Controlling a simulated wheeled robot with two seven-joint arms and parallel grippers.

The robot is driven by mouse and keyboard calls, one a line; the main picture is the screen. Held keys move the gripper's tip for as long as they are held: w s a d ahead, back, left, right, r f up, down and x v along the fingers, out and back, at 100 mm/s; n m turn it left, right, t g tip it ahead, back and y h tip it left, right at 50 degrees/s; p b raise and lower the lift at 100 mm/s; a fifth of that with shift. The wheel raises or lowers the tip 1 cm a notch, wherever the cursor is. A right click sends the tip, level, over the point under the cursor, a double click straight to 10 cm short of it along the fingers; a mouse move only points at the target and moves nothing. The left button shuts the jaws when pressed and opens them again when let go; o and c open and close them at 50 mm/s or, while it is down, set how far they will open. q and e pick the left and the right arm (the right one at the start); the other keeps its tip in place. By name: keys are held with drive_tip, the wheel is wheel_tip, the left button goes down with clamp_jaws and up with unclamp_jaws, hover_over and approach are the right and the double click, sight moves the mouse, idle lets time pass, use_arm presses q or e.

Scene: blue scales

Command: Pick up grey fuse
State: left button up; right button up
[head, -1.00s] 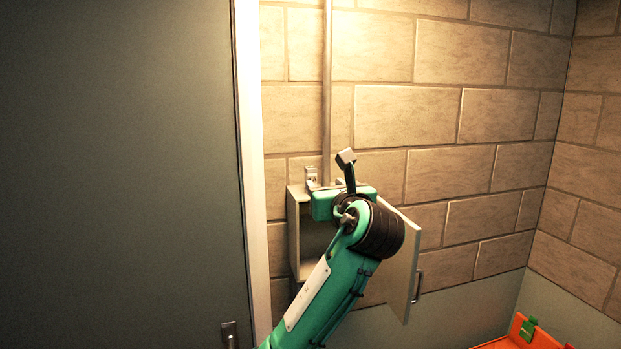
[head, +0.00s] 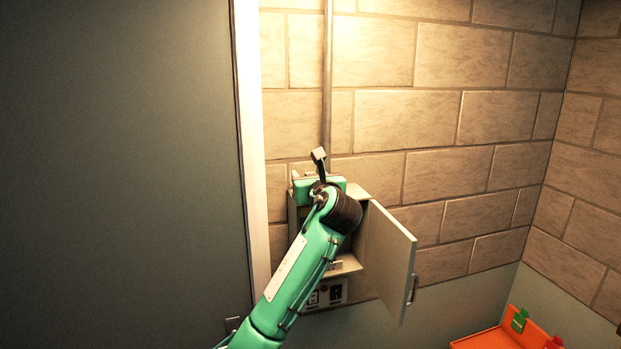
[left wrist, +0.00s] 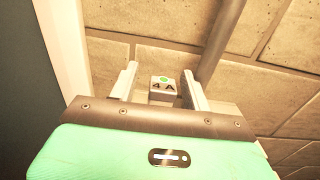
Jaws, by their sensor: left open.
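The grey fuse (left wrist: 163,86), marked "4 A" with a green dot, shows in the left wrist view between the two pale fingers of my left gripper (left wrist: 161,80). The fingers are open, with visible gaps on both sides of the fuse. In the head view my left gripper's green body is at the top of the open grey fuse box (head: 347,264). My arm and hand cover much of the box, and I cannot make out the fuse there. My right gripper is out of view.
The box door (head: 389,258) stands open to the right of my arm. A switch panel (head: 328,293) is below the box. A pipe (head: 328,80) runs up the brick wall. An orange tray (head: 487,341) with green and red items is at lower right.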

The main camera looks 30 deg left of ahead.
use_arm(q)
drive_tip(key=shift+w, duration=0.2)
drive_tip(key=shift+a, duration=0.1)
clamp_jaws()
drive_tip(key=shift+s+r+b, duration=0.15)
drive_tip(key=shift+r+b, duration=0.05)
drive_tip(key=shift+b, duration=0.55)
drive_tip(key=shift+r, duration=0.35)
drive_tip(key=r+b, duration=0.1)
drive_tip(key=r, duration=0.1)
drive_tip(key=r+b, duration=0.2)
drive_tip(key=r, duration=0.1)
drive_tip(key=shift+d+r, duration=0.2)
drive_tip(key=shift+r, duration=0.15)
drive_tip(key=b+v, duration=0.8)
drive_tip(key=v, duration=1.1)
drive_tip(key=shift+s+d, duration=0.2)
drive_tip(key=shift+s, duration=0.1)
